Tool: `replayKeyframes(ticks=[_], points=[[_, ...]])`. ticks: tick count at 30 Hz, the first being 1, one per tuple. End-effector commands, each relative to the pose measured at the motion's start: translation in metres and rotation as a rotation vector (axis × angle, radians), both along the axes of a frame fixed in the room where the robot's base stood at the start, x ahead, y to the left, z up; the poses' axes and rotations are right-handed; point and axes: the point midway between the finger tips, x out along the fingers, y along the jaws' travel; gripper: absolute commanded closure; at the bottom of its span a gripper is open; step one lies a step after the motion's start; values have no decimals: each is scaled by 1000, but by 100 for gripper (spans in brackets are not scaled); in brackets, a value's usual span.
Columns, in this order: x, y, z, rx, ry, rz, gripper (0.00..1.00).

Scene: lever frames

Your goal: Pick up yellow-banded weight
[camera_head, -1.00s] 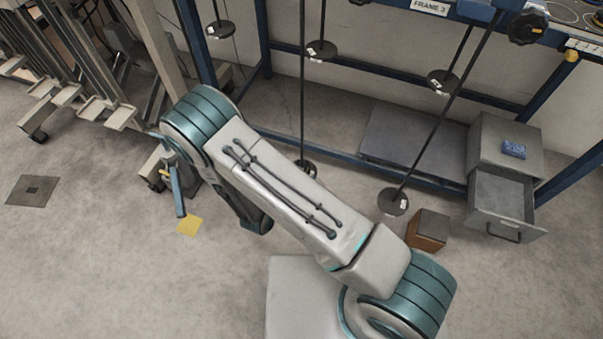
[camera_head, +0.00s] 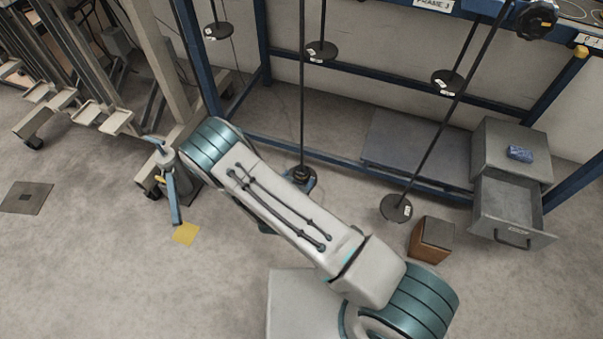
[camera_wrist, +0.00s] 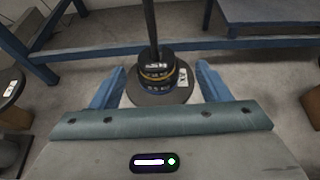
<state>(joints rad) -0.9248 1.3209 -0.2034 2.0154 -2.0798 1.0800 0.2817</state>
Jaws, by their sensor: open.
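In the wrist view, a dark weight with a thin yellow band (camera_wrist: 170,76) sits in a small stack around a vertical rod (camera_wrist: 150,22). The stack rests on a wider dark disc (camera_wrist: 178,97) at the rod's lower end. My gripper (camera_wrist: 161,78) is open, with one blue finger on each side of the stack and visible gaps between. In the head view, the dark stack (camera_head: 303,173) shows at the foot of the middle rod, with a blue fingertip beside it. My arm hides most of the gripper there.
Other rods with discs hang around, including a disc to the right (camera_head: 396,208). A brown box (camera_head: 431,240) and a grey cabinet with an open drawer (camera_head: 507,205) stand at the right. A blue frame beam (camera_head: 345,166) runs behind.

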Motion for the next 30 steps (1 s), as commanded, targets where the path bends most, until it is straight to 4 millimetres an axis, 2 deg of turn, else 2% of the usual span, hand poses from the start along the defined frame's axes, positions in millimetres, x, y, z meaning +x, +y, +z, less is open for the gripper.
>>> replayKeyframes(ticks=[5, 9, 16, 17, 21, 22, 30], points=[[23, -3, -15, 1, -3, -3, 30], [39, -8, -20, 1, -1, -3, 30], [41, -9, -19, 1, 0, -1, 30], [41, -9, -19, 1, 0, -1, 36], [41, -9, -19, 1, 0, -1, 75], [41, -9, -19, 1, 0, -1, 78], [41, -9, -18, 0, -1, -1, 78]])
